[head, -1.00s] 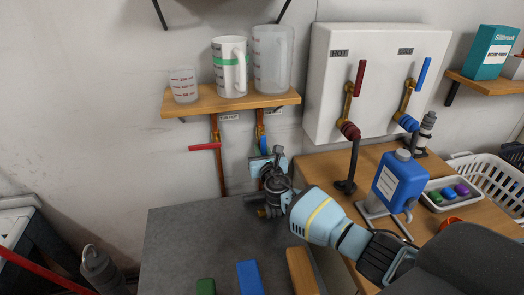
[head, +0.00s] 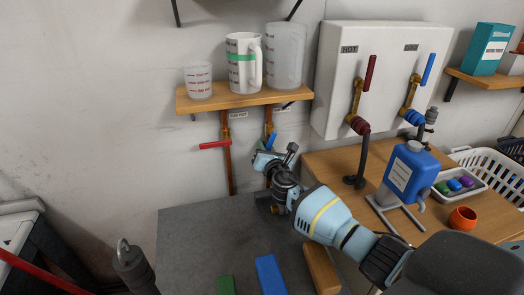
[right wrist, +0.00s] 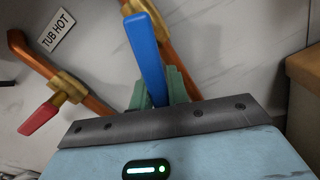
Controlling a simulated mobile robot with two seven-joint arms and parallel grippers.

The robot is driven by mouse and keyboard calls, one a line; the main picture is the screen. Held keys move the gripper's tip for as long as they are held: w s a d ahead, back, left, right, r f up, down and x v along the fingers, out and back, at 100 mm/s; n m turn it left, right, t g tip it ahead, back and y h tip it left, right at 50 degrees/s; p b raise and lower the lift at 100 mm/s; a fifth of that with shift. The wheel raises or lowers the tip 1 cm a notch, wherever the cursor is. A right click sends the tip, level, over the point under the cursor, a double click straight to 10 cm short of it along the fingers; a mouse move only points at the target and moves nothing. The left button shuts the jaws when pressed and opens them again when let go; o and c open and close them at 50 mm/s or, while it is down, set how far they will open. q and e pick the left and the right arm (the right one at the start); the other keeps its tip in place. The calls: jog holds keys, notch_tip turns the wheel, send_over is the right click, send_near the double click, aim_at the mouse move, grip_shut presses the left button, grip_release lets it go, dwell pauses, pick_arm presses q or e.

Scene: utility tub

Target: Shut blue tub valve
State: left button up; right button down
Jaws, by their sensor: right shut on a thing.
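The blue valve lever (right wrist: 148,62) stands on a copper pipe (right wrist: 182,70) in the right wrist view, at a small angle to that pipe. My right gripper (right wrist: 160,92) has its green fingers shut around the lever's near part. In the head view, my right gripper (head: 266,158) is at the wall pipes below the shelf, and only a little of the blue lever (head: 270,139) shows above it. The fingers themselves are hard to make out there. My left gripper is not in view.
A red lever (head: 215,145) on the TUB HOT pipe (head: 228,165) sits left of my gripper. Measuring jugs stand on the wooden shelf (head: 240,99) above. The grey tub top (head: 190,240) is below, with coloured blocks. A blue jug (head: 408,178) stands at right.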

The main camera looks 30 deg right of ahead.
jog(key=m, duration=0.1)
jog(key=a+m, duration=0.1)
jog(key=m, duration=0.1)
jog(key=a+r+m, duration=0.1)
jog(key=shift+w+m, duration=0.25)
jog(key=shift+m, duration=0.05)
jog(key=m, duration=0.1)
jog(key=a+r+m, duration=0.1)
jog(key=shift+w+r+m, duration=0.1)
jog(key=shift+r+m, duration=0.05)
jog(key=shift+m, duration=0.25)
jog(key=m, duration=0.1)
jog(key=r+m, duration=0.2)
jog(key=m, duration=0.1)
jog(key=shift+w+a, duration=0.1)
jog(key=shift+a, duration=0.15)
jog(key=shift+r+m, duration=0.45)
jog(key=shift+m, duration=0.65)
jog(key=shift+r, duration=0.1)
jog(key=c, duration=1.4)
grip_release()
jog(key=shift+o, duration=0.2)
